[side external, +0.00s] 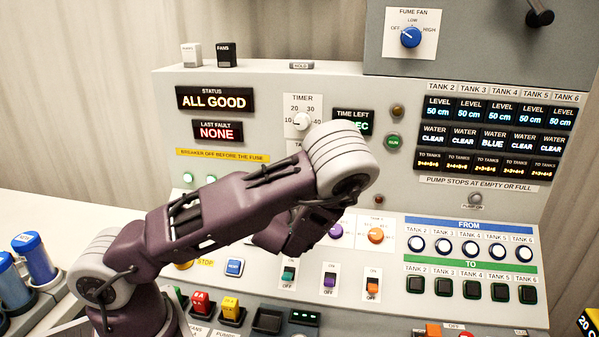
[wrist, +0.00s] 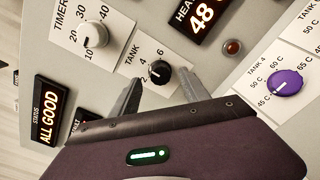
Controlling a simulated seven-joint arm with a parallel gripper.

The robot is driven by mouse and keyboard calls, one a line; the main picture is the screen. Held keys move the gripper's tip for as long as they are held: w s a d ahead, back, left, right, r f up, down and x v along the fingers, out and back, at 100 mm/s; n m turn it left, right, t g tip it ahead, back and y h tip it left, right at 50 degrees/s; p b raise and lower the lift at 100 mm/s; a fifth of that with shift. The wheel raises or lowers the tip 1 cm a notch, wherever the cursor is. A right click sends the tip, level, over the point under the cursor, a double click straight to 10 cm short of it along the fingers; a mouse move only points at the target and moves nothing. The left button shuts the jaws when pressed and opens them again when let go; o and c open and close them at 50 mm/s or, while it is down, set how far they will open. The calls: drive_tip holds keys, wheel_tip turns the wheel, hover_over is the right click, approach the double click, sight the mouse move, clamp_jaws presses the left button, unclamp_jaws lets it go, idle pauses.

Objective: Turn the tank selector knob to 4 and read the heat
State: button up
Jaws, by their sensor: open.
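The black tank selector knob (wrist: 160,73) shows in the wrist view on a white plate marked TANK, with 2, 4 and 6 around it. Its white pointer mark is on the side of the low numbers; I cannot tell the exact setting. My gripper (wrist: 161,90) is open, its two grey fingertips on either side of the knob's lower edge in the picture; contact cannot be told. The heat display (wrist: 203,15) reads 48 in orange, partly cut off by the frame edge. In the side view my arm hides the knob and the heat display.
The white timer knob (wrist: 95,35) is close by on the upper left in the wrist view. A purple knob (wrist: 286,83) marked TANK 4 is at the right. The status display (side external: 214,99) reads ALL GOOD; the last fault display (side external: 217,131) reads NONE.

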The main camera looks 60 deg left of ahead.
drive_tip(key=s+a+r+n+g+y, duration=0.1)
drive_tip(key=s+r+n+g+y, duration=0.1)
drive_tip(key=s+n+g, duration=0.45)
drive_tip(key=s+a+r+n+g+y, duration=0.1)
drive_tip(key=s+r+n+g, duration=0.2)
drive_tip(key=s+n, duration=0.6)
drive_tip(key=s+d+f+n+g+h, duration=0.1)
drive_tip(key=s+d+n+g+h, duration=0.15)
drive_tip(key=s+n, duration=0.25)
drive_tip(key=s+d+f+n+g+h, duration=0.2)
drive_tip(key=s+n+h, duration=0.1)
drive_tip(key=s+n, duration=0.25)
drive_tip(key=d+r+n+t+h, duration=0.3)
drive_tip(key=d+n+h, duration=0.2)
drive_tip(key=d, duration=0.4)
drive_tip(key=d+r+n+t+h, duration=0.3)
drive_tip(key=d+r+n+h, duration=0.1)
drive_tip(key=d, duration=0.5)
drive_tip(key=shift+s+d+n+t+h, duration=0.35)
drive_tip(key=shift+s+n+t+h, duration=0.1)
drive_tip(key=shift+n, duration=0.15)
